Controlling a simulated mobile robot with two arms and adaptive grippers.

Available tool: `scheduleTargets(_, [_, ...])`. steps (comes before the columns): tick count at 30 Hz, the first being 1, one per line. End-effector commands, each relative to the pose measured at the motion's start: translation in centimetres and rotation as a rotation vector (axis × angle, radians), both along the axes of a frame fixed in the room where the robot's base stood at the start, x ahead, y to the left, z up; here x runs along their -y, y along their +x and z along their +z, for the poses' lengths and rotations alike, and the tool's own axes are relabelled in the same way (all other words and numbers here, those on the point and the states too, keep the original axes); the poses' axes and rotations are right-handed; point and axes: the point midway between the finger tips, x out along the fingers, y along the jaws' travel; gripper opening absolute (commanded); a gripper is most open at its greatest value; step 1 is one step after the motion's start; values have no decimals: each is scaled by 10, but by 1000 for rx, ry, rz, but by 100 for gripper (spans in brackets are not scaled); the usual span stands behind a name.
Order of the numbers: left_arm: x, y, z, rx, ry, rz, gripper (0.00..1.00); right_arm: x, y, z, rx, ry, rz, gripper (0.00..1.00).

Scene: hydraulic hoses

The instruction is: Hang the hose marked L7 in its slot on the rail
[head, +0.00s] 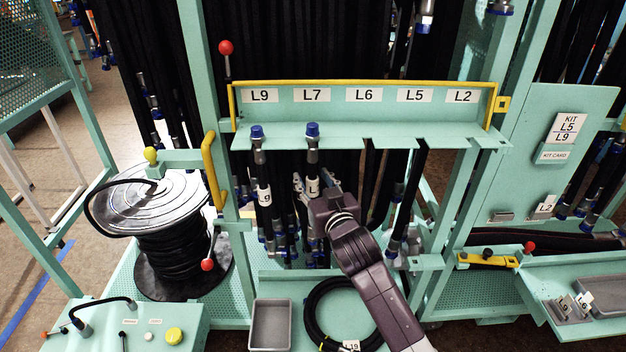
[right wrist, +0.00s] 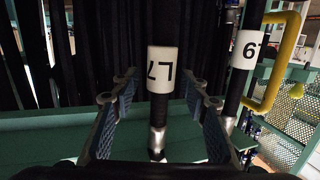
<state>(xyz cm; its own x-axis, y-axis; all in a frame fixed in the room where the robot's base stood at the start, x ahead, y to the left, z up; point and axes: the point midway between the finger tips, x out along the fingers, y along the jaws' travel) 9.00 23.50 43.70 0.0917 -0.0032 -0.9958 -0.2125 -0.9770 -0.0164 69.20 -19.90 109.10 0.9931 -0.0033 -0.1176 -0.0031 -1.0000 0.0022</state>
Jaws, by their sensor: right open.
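The hose marked L7 (head: 312,158) hangs at the rail (head: 365,137) under the L7 label (head: 312,95). Its blue cap (head: 312,129) stands above the rail's edge and the hose runs down below it. In the right wrist view its white L7 tag (right wrist: 161,70) appears upside down, with the silver fitting (right wrist: 157,140) below. My right gripper (head: 312,190) is open, its fingers on both sides of the hose around the tag; in the right wrist view the fingers (right wrist: 160,103) show gaps beside the hose. My left gripper is out of view.
The L9 hose (head: 264,195) hangs close to the left, under its own label. The L6, L5 and L2 positions show no capped hose end. A yellow handle (head: 209,170) and hose reel (head: 155,205) stand left. A grey tray (head: 270,326) and coiled hose (head: 309,318) lie below.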

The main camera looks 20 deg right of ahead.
Motion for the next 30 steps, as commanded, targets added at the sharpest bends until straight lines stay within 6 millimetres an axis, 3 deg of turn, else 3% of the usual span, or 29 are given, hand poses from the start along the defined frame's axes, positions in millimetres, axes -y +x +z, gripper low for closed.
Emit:
scheduleTargets(8, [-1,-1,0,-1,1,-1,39,0,-13,0,-3,0,1,41])
scheduleTargets(21, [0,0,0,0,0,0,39,0,-95,10,-1,0,0,41])
scheduleTargets(30, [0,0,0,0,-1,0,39,0,-119,13,-1,0,-1,41])
